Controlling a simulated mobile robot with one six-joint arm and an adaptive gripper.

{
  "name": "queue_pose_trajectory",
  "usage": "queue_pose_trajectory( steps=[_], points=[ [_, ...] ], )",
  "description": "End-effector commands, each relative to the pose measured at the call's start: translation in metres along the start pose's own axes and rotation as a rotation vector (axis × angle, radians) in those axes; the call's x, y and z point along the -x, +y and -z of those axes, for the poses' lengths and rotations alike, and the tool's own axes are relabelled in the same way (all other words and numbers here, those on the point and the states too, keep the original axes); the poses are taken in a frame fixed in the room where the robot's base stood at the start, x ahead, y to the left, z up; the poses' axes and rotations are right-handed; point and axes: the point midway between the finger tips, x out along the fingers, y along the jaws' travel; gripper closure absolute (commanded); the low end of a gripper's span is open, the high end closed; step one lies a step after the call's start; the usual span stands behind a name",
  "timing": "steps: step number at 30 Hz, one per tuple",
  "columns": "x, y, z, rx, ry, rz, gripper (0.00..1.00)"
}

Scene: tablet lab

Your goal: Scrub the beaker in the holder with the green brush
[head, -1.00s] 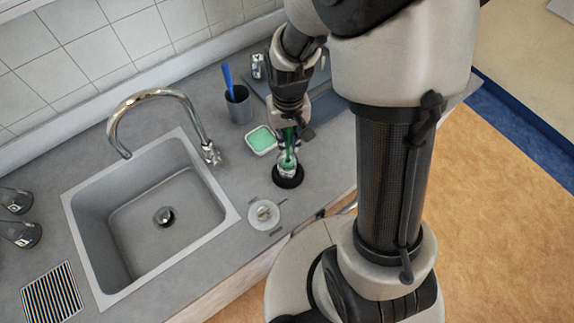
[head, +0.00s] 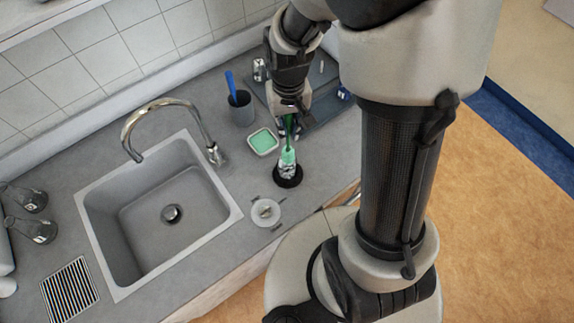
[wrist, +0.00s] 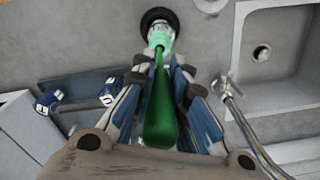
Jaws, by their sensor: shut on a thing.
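My gripper (head: 289,114) is shut on the green brush (head: 288,130) and holds it above the counter. The brush handle (wrist: 161,108) runs between the fingers in the wrist view. The brush's pale green head points down at the beaker (head: 287,170), a small clear glass. The beaker stands upright in a black round holder (head: 289,182); this holder also shows in the wrist view (wrist: 152,15). The head overlaps the beaker's mouth in both views. How deep it reaches inside I cannot tell.
A sink (head: 150,257) with a tap (head: 160,103) lies left. A green-filled dish (head: 263,142), a grey cup (head: 242,110) with a blue brush and a white round dish (head: 266,213) stand nearby. Glass flasks (head: 32,230) stand far left. A dark tray (head: 318,117) lies behind.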

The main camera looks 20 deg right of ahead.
Motion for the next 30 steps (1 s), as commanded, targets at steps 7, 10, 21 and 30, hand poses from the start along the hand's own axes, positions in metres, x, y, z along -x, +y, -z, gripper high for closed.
queue_pose_trajectory(
  steps=[7,10,21,30],
  points=[
    [0.021,0.000,0.000,0.000,0.000,0.000,1.00],
    [0.021,0.000,0.000,0.000,-0.001,0.000,1.00],
    [0.028,0.000,0.000,0.000,0.000,0.000,1.00],
    [0.058,0.000,0.000,0.000,0.002,0.000,1.00]
  ],
)
